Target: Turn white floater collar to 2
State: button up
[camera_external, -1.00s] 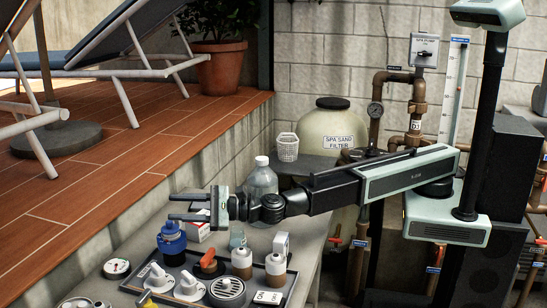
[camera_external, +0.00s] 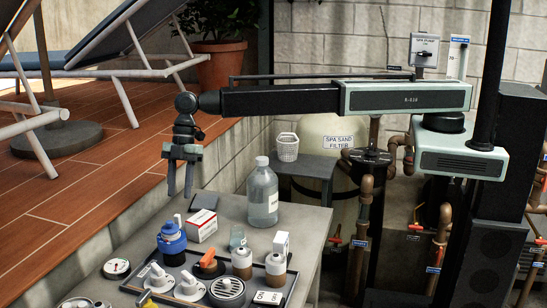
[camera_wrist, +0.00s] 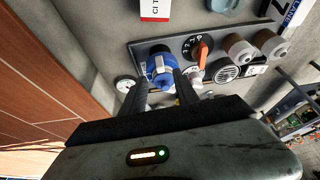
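A black tray (camera_external: 134,289) on the bench holds a blue-capped fitting (camera_external: 171,240) and two white dials (camera_external: 157,277) with raised pointer knobs. I cannot tell for certain which piece is the white floater collar, and no number on it is readable. My gripper (camera_external: 180,192) points down, open and empty, high above the back left of the bench. In the wrist view my gripper's two fingers (camera_wrist: 163,88) stand apart, with the blue fitting (camera_wrist: 160,68) seen beyond and between them, not touched. The white dials are mostly hidden behind the fingers there.
An orange-handled valve (camera_external: 208,263), brown-and-white bottles (camera_external: 242,259) and a round grille (camera_external: 227,291) crowd the tray. A clear jug (camera_external: 263,195) and red-white box (camera_external: 202,226) stand behind. A gauge (camera_external: 116,268) lies left. The wooden deck edge rises at left.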

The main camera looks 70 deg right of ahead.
jog(key=b+x, duration=0.6)
jog(key=x, duration=0.1)
jog(key=shift+a+f+b, duration=0.15)
jog(key=shift+f+b, duration=0.15)
jog(key=shift+r, duration=0.15)
jog(key=shift+c, duration=0.3)
grip_shut()
